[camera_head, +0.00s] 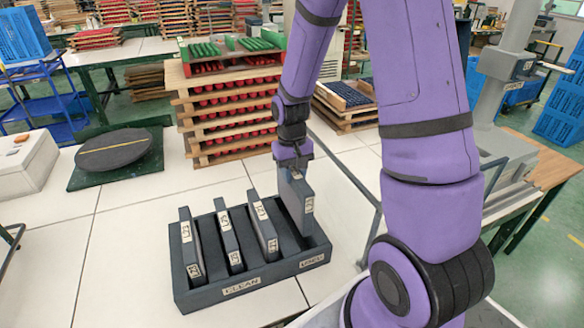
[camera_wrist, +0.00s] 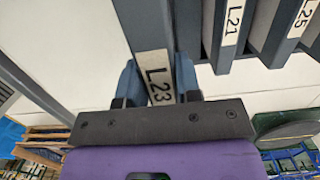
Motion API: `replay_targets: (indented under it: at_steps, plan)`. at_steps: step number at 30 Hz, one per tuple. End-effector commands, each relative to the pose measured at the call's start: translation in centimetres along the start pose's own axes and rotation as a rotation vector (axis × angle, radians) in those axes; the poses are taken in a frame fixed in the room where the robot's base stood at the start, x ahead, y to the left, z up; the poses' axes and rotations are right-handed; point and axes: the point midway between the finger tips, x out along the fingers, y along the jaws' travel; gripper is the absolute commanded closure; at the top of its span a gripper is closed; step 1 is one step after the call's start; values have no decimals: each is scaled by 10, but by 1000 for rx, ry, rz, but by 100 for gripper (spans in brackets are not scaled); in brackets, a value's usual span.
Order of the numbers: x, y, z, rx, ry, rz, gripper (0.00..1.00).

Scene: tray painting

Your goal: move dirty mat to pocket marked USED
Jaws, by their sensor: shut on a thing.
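A dark grey rack (camera_head: 285,272) stands on the white table, with a CLEAN label (camera_head: 241,287) on its front and a USED label (camera_head: 312,260) at its right end. My gripper (camera_head: 294,165) is shut on the top end of a grey mat (camera_head: 297,205) above the rack's right part. The mat stands nearly upright, its lower end at or inside the rack; how deep is hidden. The wrist view shows my gripper (camera_wrist: 157,85) around this mat's L23 label (camera_wrist: 157,75). Several other labelled grey mats stand in the rack, including L21 (camera_wrist: 231,25). No dirt can be made out.
A stack of wooden trays with red items (camera_head: 228,110) stands behind the rack. A round dark disc (camera_head: 114,150) on a green board lies at the left. A metal rail (camera_head: 372,235) runs right of the rack. The table left of the rack is clear.

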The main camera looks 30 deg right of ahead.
Motion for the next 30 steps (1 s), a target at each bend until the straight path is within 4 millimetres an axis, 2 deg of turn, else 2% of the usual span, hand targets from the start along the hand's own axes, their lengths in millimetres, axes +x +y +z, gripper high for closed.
replay_targets:
  at_steps: [30]
  plan:
    - [85,0,-10,0,0,0,85]
